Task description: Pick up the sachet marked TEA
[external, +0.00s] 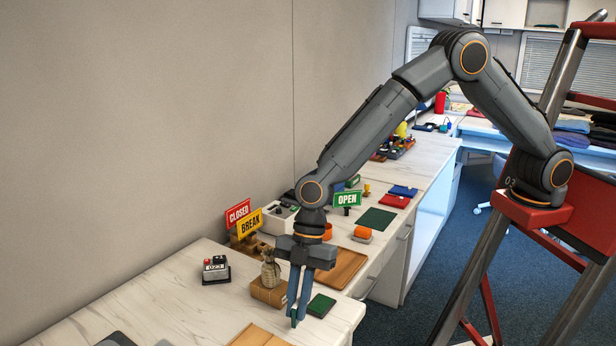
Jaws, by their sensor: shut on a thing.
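My gripper (297,314) points straight down over the near counter, close to its front edge. Its blue-grey fingers are shut on a small green sachet (294,320). Only a sliver of the sachet shows at the fingertips, and I cannot read any marking on it. I cannot tell whether it touches the counter. A flat dark green item (321,305) lies on the counter just right of the fingers; no lettering on it is readable.
A wooden box (270,293) with a beige sack-like object (270,271) stands just left of my fingers. A brown board (343,267) lies behind. CLOSED (238,213), BREAK (250,223) and OPEN (347,199) signs stand further back. A counter block (215,270) is at left, with bare counter around it.

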